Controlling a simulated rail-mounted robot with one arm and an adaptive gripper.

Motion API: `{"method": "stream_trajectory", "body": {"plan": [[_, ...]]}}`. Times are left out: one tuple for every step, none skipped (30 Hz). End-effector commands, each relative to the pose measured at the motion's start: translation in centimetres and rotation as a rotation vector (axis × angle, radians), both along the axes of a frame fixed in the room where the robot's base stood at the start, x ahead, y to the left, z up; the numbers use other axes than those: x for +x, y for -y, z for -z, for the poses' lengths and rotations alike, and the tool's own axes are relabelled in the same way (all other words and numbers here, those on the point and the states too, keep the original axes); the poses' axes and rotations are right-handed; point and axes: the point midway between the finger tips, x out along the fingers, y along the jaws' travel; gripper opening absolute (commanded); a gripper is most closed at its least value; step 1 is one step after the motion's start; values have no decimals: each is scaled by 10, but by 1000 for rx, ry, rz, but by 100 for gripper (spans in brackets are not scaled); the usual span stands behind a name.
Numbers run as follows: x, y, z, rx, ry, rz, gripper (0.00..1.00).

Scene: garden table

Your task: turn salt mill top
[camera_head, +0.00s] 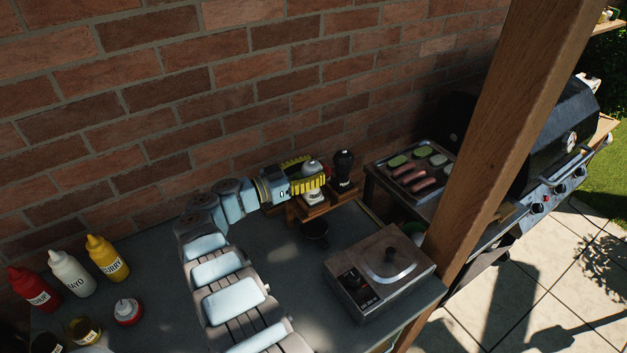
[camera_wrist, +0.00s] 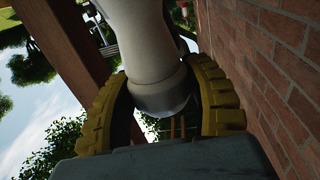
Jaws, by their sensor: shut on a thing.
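The white salt mill (camera_head: 311,188) stands in a wooden holder (camera_head: 306,209) near the brick wall. Its rounded top (camera_head: 312,167) shows just above the yellow fingers. My gripper (camera_head: 308,182) reaches in from the left and is shut around the white mill. In the wrist view the pale mill (camera_wrist: 148,50) lies between the two yellow ridged fingers of my gripper (camera_wrist: 165,100), which curve round it on both sides. A black pepper mill (camera_head: 343,170) stands close to the right of the salt mill, apart from the fingers.
A hot plate with a round lid (camera_head: 385,262) stands at the front right. A tray of food (camera_head: 412,168) lies to the right. A wooden post (camera_head: 500,130) rises at the right.

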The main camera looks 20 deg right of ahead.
Motion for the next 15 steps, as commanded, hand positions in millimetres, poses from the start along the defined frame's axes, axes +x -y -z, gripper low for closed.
{"method": "stream_trajectory", "body": {"plan": [[1,-1,5,-4,2,5,16],[1,-1,5,-5,3,10,16],[2,0,6,-7,3,17,16],[2,0,6,-8,3,21,16],[2,-1,5,-9,3,25,16],[3,-1,5,-10,4,30,16],[3,0,5,-11,5,35,16],[3,0,4,-12,6,40,16],[3,0,4,-12,6,46,16],[3,0,4,-13,6,51,16],[3,0,4,-13,5,55,16],[3,-1,5,-14,6,60,16],[3,-1,4,-14,6,65,16],[3,0,5,-14,6,70,16],[3,-1,4,-13,7,75,16]]}}
